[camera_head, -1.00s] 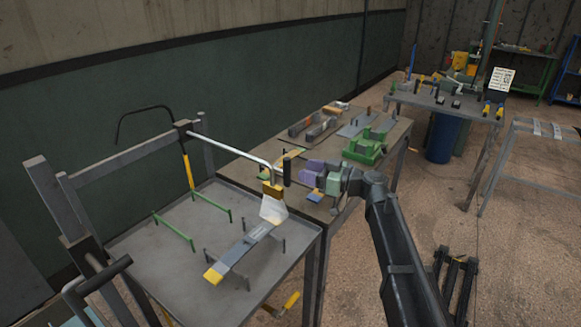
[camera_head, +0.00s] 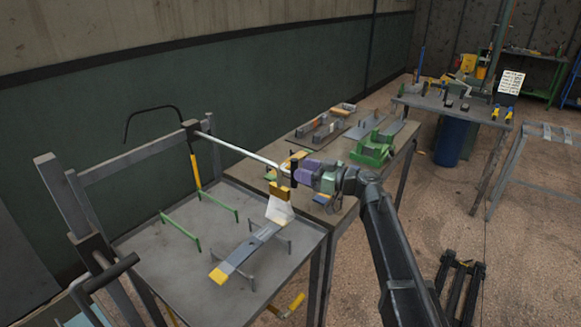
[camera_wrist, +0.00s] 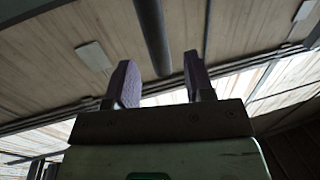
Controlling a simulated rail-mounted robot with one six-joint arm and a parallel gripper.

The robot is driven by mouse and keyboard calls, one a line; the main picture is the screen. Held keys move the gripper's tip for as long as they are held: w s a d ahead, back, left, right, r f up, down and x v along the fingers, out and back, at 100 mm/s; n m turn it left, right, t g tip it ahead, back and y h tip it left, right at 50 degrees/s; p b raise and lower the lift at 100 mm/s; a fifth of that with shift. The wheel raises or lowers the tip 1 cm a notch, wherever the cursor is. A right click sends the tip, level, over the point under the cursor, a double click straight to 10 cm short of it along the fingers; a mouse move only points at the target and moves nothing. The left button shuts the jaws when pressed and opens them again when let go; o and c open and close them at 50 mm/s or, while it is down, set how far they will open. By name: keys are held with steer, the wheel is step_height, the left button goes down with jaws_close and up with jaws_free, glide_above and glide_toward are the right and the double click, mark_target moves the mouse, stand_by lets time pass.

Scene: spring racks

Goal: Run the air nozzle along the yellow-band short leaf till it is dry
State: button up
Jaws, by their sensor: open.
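The short leaf (camera_head: 247,248) lies across low grey stands on the grey table, with its yellow-band end (camera_head: 218,275) toward the front left. The air nozzle (camera_head: 280,190) has a yellow-brown head on a silver boom over the leaf's far end. A pale cone (camera_head: 279,210) spreads from it onto the leaf. A dark upright handle (camera_head: 293,172) hangs beside the head. My gripper (camera_head: 298,171), with purple fingers, is open at the handle. In the wrist view, a dark bar (camera_wrist: 152,35) stands between my open fingers (camera_wrist: 160,82); contact cannot be told.
Empty green stands (camera_head: 180,231) are left of the leaf. A side table behind holds a green fixture (camera_head: 373,150) and several grey parts. A dark upright frame (camera_head: 65,205) stands at the left. A blue bin (camera_head: 452,140) and another table are farther back.

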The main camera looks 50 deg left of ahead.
mark_target(289, 172)
steer(key=x, duration=0.5)
steer(key=shift+a, duration=0.25)
steer(key=shift+c, duration=0.5)
jaws_close()
